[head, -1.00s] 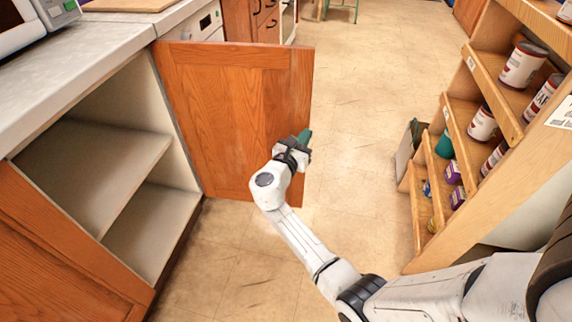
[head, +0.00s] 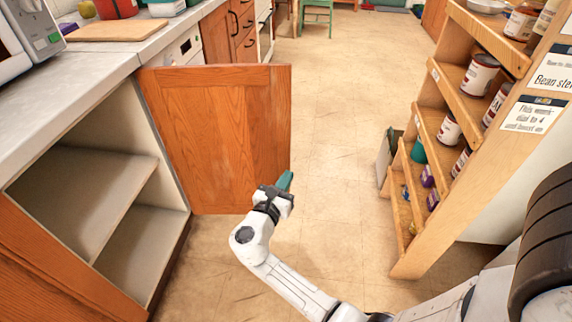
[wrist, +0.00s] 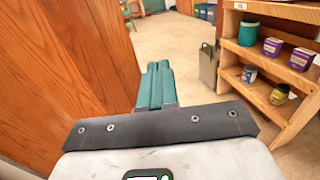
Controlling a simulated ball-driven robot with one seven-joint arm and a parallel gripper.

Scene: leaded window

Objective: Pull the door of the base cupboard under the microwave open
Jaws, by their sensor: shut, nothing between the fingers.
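The wooden cupboard door (head: 222,135) stands wide open in the head view, swung out from the base cupboard (head: 165,215) under the counter. The cupboard's inside shows one pale shelf (head: 85,190) and looks empty. The microwave (head: 28,35) is at the top left on the counter. My gripper (head: 286,181) is shut and empty, near the lower free corner of the door. In the wrist view the teal fingers (wrist: 157,85) are together, with the door (wrist: 65,70) to their left. The door's handle is not visible.
A wooden shelf rack (head: 440,135) with cans and jars stands on the right. Tiled floor (head: 335,110) is clear between door and rack. A green stool (head: 317,15) is far back.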

